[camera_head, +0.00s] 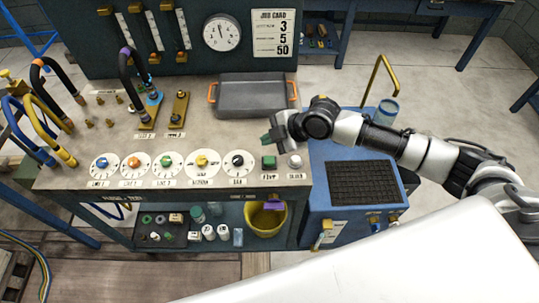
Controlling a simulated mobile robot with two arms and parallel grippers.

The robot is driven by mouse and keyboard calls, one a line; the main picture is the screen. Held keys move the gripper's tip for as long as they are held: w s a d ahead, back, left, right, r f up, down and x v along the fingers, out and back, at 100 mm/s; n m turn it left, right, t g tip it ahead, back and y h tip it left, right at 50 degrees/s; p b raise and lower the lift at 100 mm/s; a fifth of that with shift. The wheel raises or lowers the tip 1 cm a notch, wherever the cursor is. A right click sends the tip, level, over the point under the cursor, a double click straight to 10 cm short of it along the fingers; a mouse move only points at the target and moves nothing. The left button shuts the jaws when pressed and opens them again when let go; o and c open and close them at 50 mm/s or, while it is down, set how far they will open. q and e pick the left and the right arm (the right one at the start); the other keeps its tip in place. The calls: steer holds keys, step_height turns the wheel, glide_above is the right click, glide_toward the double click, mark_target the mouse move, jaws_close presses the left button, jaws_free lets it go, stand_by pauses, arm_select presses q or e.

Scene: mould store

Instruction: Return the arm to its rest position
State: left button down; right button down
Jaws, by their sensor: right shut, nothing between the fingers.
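My right arm comes in from the right side of the head view, and its gripper (277,133) is shut with nothing in it. The arm is stretched out over the blue cabinet (335,205). My left gripper is not in view.
A grey tray with orange handles (252,95) sits behind the gripper. A row of dials (167,165) lines the bench front. Colored hoses (45,120) stand at the left.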

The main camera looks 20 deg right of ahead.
steer(key=shift+r, duration=0.2)
stand_by(0.3)
steer(key=s+a+f+m, duration=0.2)
steer(key=s+a+m, duration=0.4)
steer(key=s, duration=0.6)
steer(key=s+d+f+m+g+h, duration=0.2)
steer(key=s+d+m+h, duration=0.5)
steer(key=s+d+m, duration=0.6)
step_height(320, 180, down, 27)
steer(key=s+a+n+g, duration=0.1)
steer(key=s, duration=0.2)
steer(key=s+d+f+g, duration=0.1)
steer(key=s+d+f, duration=0.1)
steer(key=s+f, duration=1.3)
steer(key=shift+d+h+b, duration=0.3)
steer(key=shift+d+b, duration=0.05)
